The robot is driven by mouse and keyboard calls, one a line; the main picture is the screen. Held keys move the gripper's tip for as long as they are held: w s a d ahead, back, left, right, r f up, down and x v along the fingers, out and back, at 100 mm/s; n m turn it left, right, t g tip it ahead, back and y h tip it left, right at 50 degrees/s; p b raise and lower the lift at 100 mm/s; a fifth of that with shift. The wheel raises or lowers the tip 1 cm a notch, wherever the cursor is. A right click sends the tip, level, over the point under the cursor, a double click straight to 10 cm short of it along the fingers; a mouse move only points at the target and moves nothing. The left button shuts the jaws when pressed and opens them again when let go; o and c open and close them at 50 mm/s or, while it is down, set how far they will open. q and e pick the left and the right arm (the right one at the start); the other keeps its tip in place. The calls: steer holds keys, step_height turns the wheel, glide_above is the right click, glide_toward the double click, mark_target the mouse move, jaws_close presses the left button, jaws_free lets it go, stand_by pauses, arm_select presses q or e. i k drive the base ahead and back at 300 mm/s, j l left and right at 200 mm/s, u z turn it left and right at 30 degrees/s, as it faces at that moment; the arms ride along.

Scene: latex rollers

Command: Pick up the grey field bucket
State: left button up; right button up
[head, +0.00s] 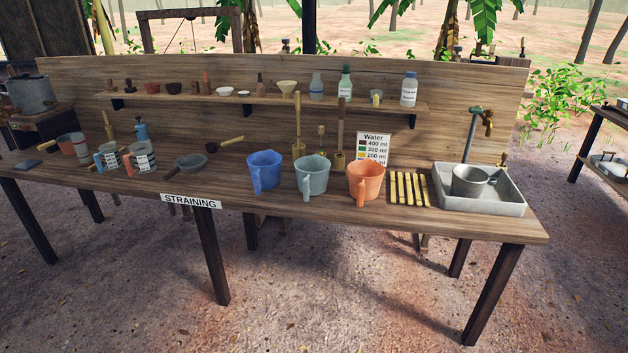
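Several grey vessels are in the head view, and I cannot tell for sure which one is the grey field bucket. A pale grey-green jug-shaped bucket (312,180) with a front handle stands upright on the wooden table (340,214), between a blue one (264,171) and an orange one (366,182). A grey metal pot (468,182) sits in the sink tray (485,208) at the right. Neither of my grippers is in view.
A wooden rack (409,188) lies right of the orange jug. A tap (474,135) rises behind the sink. A dark pan (189,167) and striped cups lie left. A shelf (240,98) with bottles and bowls runs behind. The table's front edge is mostly clear.

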mark_target(312, 178)
steer(key=i+j, duration=0.15)
steer(key=i, duration=0.8)
steer(key=u, duration=0.05)
